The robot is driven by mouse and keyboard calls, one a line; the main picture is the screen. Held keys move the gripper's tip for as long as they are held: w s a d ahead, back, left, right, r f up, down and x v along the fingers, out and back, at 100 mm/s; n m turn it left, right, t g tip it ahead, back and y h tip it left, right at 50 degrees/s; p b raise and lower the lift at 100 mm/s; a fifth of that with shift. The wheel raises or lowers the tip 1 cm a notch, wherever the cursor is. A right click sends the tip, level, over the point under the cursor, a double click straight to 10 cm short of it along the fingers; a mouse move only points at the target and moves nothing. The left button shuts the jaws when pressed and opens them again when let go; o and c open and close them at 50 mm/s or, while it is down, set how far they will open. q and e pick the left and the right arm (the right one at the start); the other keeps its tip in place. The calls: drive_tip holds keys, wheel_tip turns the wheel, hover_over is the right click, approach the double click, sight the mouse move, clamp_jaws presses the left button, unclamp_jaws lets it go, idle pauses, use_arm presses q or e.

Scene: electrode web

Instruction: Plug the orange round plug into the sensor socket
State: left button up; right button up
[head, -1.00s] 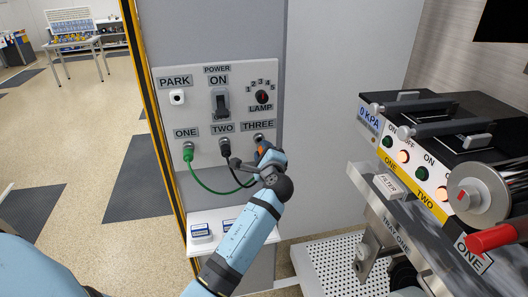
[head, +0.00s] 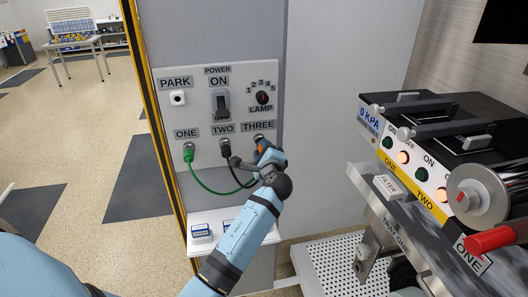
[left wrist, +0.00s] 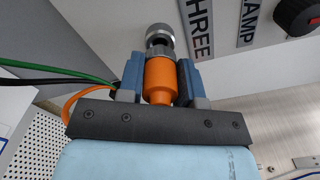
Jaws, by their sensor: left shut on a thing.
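The orange round plug (left wrist: 158,80) sits between the two blue-grey fingers of my left gripper (left wrist: 158,82), which is shut on it. The plug's nose points at a round metal socket (left wrist: 159,38) beside the THREE label, and the two look in contact or nearly so. I cannot tell whether the plug is seated in it. In the head view my left gripper (head: 262,155) is at the panel just below THREE, with a bit of orange showing. An orange cable (left wrist: 78,100) runs off the plug. No label reading "sensor" shows. My right gripper is not in view.
A green plug (head: 188,153) is in socket ONE and a black plug (head: 225,147) in socket TWO; their cables hang by my gripper. The PARK socket (head: 177,98) is empty. A power switch (head: 220,102) and lamp knob (head: 263,97) are above. A machine (head: 430,140) stands right.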

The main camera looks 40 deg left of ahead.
use_arm(q)
drive_tip(key=shift+x, duration=1)
drive_tip(key=o, duration=1.1)
drive_tip(key=b+v, duration=0.2)
drive_tip(key=v, duration=1.1)
drive_tip(key=shift+s+d+b, duration=0.3)
drive_tip(key=shift+b, duration=0.1)
